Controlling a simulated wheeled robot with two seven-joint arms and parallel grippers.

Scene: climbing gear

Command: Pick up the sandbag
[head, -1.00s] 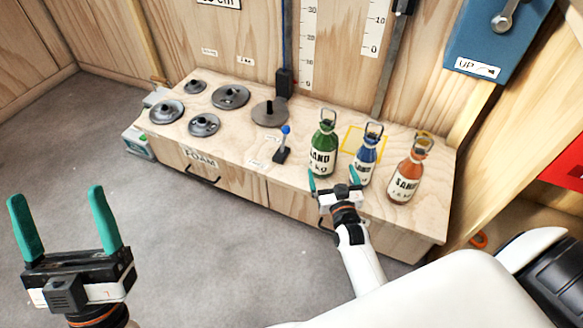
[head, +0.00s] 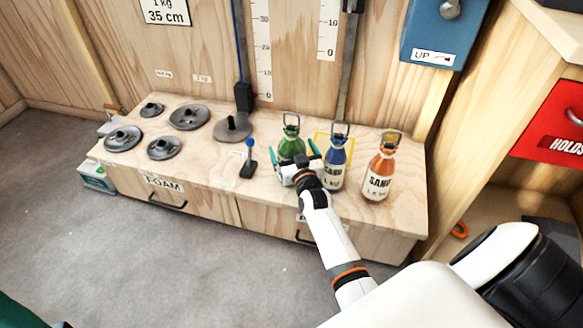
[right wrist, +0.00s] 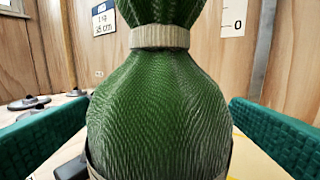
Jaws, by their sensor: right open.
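Three sandbags with metal loops stand upright on the wooden bench: a green sandbag (head: 291,146), a blue sandbag (head: 336,164) and an orange sandbag (head: 379,174). My right gripper (head: 293,156) is open at the green sandbag, with a teal finger on each side of it. In the right wrist view, the green sandbag (right wrist: 158,100) fills the space between the fingers, with small gaps at both sides. Its tied neck is above finger height, and its label is hidden in the head view. Only a teal piece of my left gripper (head: 18,312) shows at the bottom left corner.
The bench (head: 225,190) also holds several grey discs (head: 190,117) at left and a small blue-knobbed stand (head: 249,160). The blue sandbag stands close right of my right gripper. A blue box (head: 440,32) hangs on the wall above.

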